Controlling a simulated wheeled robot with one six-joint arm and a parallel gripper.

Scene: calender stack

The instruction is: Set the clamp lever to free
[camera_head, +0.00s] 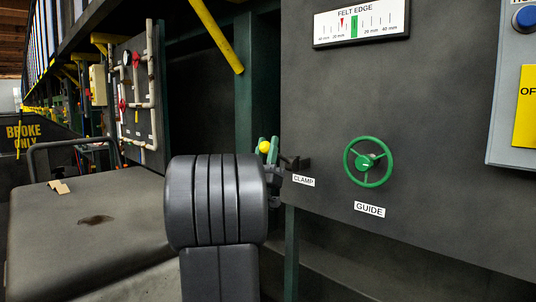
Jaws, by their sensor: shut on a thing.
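The clamp lever's yellow ball knob (264,147) shows just left of the grey panel, above and left of the white CLAMP label (303,181). A short dark pivot piece sticks out of the panel's left edge beside the label. My gripper (270,150) is at the knob, with green finger parts around it, and is shut on the lever. My own dark ribbed arm link stands in front and hides most of the gripper and the lever's shaft. I see no marks showing the lever's free or clamped position.
A green GUIDE handwheel (368,162) sits on the panel to the right, below the FELT EDGE gauge (361,22). A grey box (508,140) with a blue button is at far right. A dark stained surface (95,240) lies at left, with a small tan piece (59,187) on it.

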